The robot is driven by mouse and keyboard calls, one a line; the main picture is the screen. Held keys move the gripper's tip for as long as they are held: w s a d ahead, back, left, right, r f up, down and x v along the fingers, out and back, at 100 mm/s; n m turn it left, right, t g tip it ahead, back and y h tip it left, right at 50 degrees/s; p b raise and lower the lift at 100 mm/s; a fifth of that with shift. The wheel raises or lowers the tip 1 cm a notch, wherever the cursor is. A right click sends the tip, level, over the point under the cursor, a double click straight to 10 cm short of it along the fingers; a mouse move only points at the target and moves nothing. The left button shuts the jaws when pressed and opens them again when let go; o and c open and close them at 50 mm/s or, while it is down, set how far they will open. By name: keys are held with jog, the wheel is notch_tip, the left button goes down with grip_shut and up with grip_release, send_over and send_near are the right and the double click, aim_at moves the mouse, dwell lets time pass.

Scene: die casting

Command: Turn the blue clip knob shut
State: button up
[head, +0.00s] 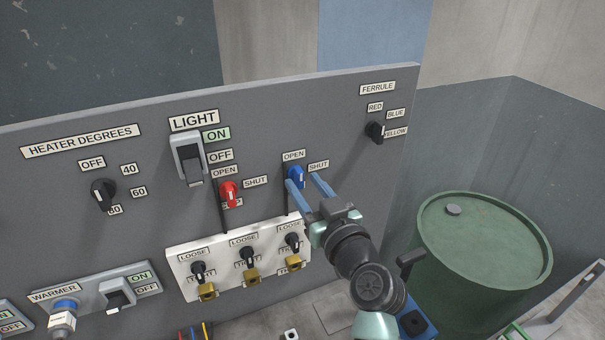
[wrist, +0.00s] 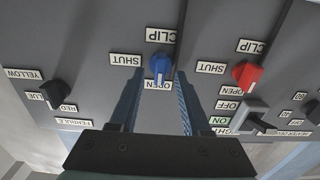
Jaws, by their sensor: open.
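The blue clip knob (head: 296,176) is on the upright grey panel, below an OPEN label (head: 293,155) and left of a SHUT label (head: 318,165). It also shows in the wrist view (wrist: 160,67), where its white mark points towards the OPEN label (wrist: 158,85). My gripper (head: 303,180) is open, with its two blue fingers reaching to the panel. In the wrist view my gripper (wrist: 160,73) has one fingertip on each side of the knob, with gaps visible. The left finger partly covers the area below the knob in the head view.
A red knob (head: 228,192) is left of the blue one. A white plate (head: 226,263) with several small black knobs and brass parts is below. The ferrule knob (head: 375,132) is at upper right. A green drum (head: 478,262) stands to the right.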

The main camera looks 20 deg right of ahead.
jog(key=shift+w, duration=0.95)
grip_shut()
